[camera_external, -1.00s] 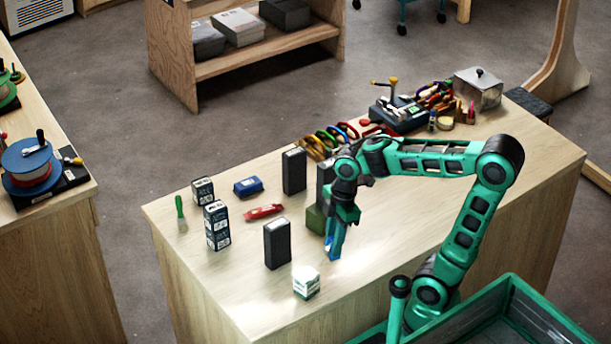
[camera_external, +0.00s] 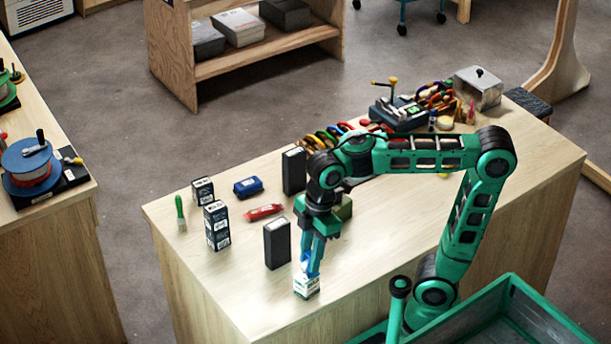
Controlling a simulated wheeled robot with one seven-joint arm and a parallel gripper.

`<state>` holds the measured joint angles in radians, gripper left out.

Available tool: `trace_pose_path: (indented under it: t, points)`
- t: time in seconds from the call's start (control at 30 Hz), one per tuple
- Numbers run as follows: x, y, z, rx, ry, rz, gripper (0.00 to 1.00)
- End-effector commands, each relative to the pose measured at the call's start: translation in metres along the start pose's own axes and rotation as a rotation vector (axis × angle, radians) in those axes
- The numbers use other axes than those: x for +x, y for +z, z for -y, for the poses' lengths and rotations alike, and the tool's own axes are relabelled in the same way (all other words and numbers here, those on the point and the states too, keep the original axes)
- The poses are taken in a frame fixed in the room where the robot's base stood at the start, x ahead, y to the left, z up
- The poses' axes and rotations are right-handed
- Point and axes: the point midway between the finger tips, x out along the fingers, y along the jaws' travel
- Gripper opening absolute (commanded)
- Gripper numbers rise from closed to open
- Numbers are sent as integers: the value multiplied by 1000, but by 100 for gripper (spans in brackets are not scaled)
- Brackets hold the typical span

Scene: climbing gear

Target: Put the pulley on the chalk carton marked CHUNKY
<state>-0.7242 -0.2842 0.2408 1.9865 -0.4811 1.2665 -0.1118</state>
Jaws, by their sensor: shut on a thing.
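My gripper (camera_external: 311,265) points down near the front edge of the workbench, shut on a small blue and white thing (camera_external: 313,257) that looks like the pulley; the fingers hide much of it. Dark cartons with white print stand at the left, a taller one (camera_external: 217,226) and a shorter one (camera_external: 202,190).
A plain black block (camera_external: 277,244) stands close left of my gripper, another (camera_external: 294,171) farther back. An olive-green block (camera_external: 344,208) is behind the gripper. Bench right of the gripper is clear.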

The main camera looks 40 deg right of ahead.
Motion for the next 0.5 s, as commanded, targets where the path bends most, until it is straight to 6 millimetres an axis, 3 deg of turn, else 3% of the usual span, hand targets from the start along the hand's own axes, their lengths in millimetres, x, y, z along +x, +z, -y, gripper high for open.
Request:
trace_pose_path:
  t: [0.17,0.5]
  points:
    - [-8,-16,10,-28,-3,0,0]
    - [22,21,-40,-24,-4,2,0]
